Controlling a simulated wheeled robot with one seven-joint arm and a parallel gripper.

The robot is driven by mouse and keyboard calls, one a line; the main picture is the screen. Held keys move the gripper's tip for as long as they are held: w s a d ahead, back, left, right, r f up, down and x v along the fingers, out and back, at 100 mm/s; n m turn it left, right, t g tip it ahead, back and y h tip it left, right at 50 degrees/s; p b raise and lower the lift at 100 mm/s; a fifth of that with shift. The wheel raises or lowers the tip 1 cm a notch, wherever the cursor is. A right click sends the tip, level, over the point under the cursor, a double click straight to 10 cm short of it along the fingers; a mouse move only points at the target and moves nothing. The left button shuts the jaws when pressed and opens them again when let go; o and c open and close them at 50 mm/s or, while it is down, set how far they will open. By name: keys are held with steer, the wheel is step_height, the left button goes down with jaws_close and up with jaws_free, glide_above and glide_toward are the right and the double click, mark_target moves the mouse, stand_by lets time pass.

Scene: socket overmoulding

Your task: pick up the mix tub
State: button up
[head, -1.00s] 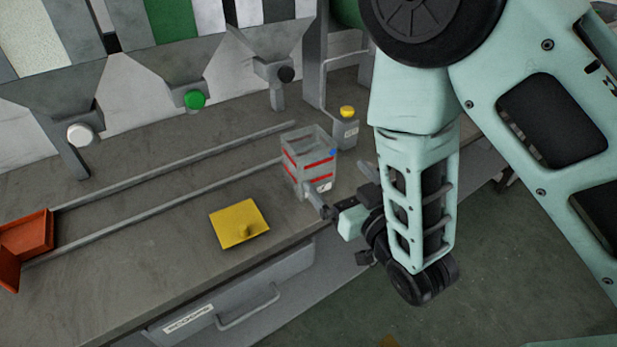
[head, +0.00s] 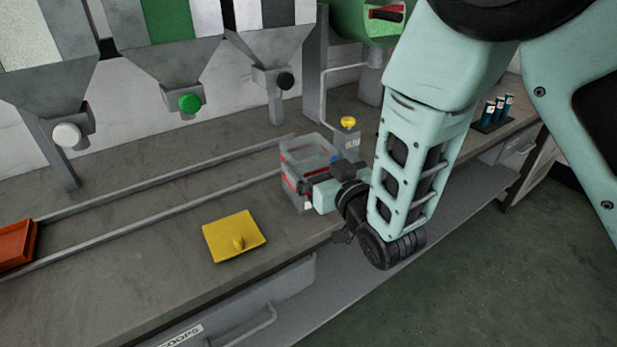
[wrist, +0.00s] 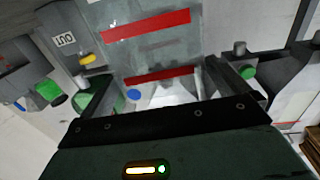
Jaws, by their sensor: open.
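The mix tub (head: 306,158) is a clear, open box with red bands, standing upright on the bench at the front end of the rails. My gripper (head: 318,174) is at the tub's right side in the head view and hides part of it. In the wrist view the tub's clear wall with two red stripes (wrist: 150,26) fills the space ahead. The fingers of my gripper (wrist: 160,78) are apart, one to each side of the tub wall. I cannot tell whether they touch it.
A yellow square lid with a knob (head: 234,237) lies left of the tub. A small grey dispenser with a yellow cap (head: 348,124) stands close behind. Hoppers with white, green (head: 190,103) and black knobs line the back. Two rails run to an orange tray (head: 16,244).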

mark_target(299, 143)
steer(key=x, duration=0.4)
steer(key=shift+w+a+p, duration=0.1)
steer(key=shift+p, duration=0.2)
steer(key=c, duration=1.1)
steer(key=shift+c, duration=0.2)
